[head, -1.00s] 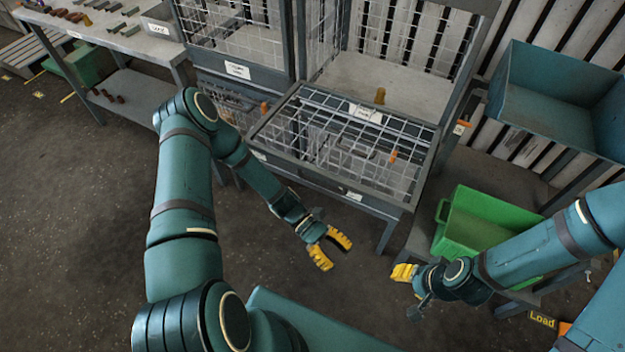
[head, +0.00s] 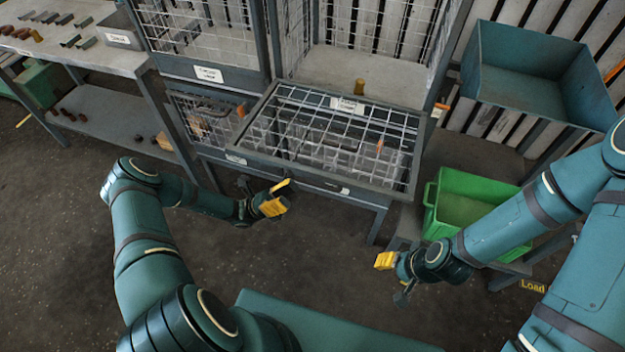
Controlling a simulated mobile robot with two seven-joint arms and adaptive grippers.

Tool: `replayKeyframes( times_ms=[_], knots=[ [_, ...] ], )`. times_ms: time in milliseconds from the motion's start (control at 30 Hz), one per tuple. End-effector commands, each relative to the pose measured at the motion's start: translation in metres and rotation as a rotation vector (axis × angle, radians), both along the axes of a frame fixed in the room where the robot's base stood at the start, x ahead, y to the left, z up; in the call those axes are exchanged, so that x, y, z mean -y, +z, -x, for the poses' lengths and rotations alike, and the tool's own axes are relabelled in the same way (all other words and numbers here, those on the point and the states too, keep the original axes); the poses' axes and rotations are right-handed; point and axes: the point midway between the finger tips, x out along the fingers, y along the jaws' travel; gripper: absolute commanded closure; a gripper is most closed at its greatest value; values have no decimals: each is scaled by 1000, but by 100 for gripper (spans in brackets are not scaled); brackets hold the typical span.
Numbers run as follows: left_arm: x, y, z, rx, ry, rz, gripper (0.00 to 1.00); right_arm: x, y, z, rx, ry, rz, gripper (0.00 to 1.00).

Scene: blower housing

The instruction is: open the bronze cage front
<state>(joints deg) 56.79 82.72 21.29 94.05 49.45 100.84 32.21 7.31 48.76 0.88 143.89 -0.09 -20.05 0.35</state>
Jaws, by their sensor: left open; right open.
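A grey-framed wire mesh front (head: 300,112) lies folded down flat before the right-hand upper cage, leaving that cage open; its label (head: 348,104) is too small to read surely. A bronze-coloured piece (head: 359,87) stands at the cage's opening. The left-hand upper cage front (head: 200,38) is upright and shut, with a label (head: 209,73) also too small to read. I cannot tell by label which is the bronze cage. My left gripper (head: 281,196) is open and empty, in front of and below the folded front. My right gripper (head: 384,261) is open and empty, lower and to the right.
A lower mesh cage (head: 205,122) with an orange tab sits left of the folded front. A green crate (head: 462,207) and a teal bin (head: 530,95) stand at the right. A table (head: 75,50) with small parts is at the left. Floor between my arms is clear.

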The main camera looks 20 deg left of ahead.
Motion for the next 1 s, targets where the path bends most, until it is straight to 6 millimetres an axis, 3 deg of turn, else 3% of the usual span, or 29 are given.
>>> replayKeyframes(
  times_ms=[400,600,933,1000],
  knots=[
    [54,53,-10,1,-3,-1,57,0,10,-3,8,-5,2,53],
    [65,63,-12,1,-1,-2,57,1,11,-4,9,-7,2,53],
    [66,64,-13,0,-1,-3,54,1,11,-4,9,-7,2,53],
    [66,64,-13,0,-1,-3,78,1,11,-4,9,-7,2,53]
  ],
)
